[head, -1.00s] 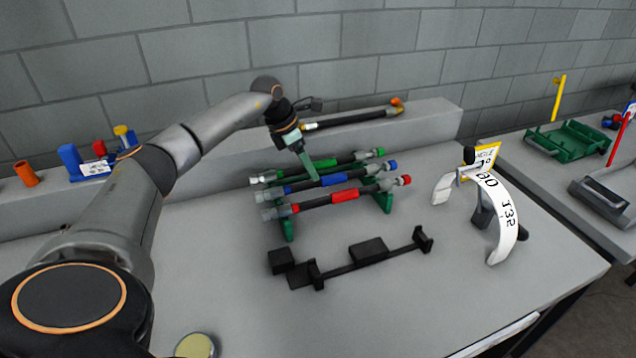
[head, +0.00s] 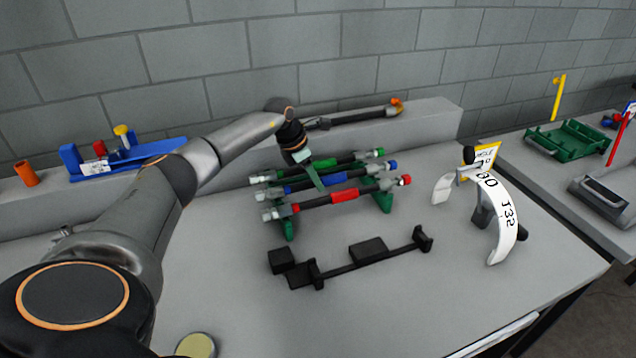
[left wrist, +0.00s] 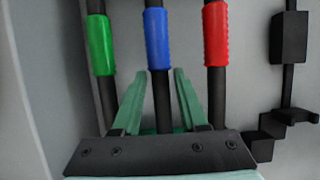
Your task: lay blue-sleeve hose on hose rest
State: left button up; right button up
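The blue-sleeve hose (head: 300,187) lies on a green rack (head: 387,202) between a green-sleeve hose (head: 345,159) and a red-sleeve hose (head: 371,190). Its blue sleeve (left wrist: 158,38) shows in the left wrist view. My left gripper (head: 316,180) is low over the hoses. In the left wrist view its two green fingers (left wrist: 157,76) are apart, one on each side of the blue-sleeve hose's black part, with visible gaps. A black fixture with a bar and blocks (head: 368,250), which looks like the hose rest, stands empty in front of the rack. My right gripper is not in view.
A white curved gauge stand (head: 505,215) is right of the rack. Another dark hose (head: 350,117) lies on the back ledge (head: 440,118). A blue holder (head: 72,160) and an orange cup (head: 26,173) sit at left. The front tabletop is mostly clear.

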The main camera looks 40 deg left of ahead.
pick_arm(q)
grip_shut()
jog(key=shift+w+r, duration=0.1)
jog(key=shift+r, duration=0.05)
dwell(0.8)
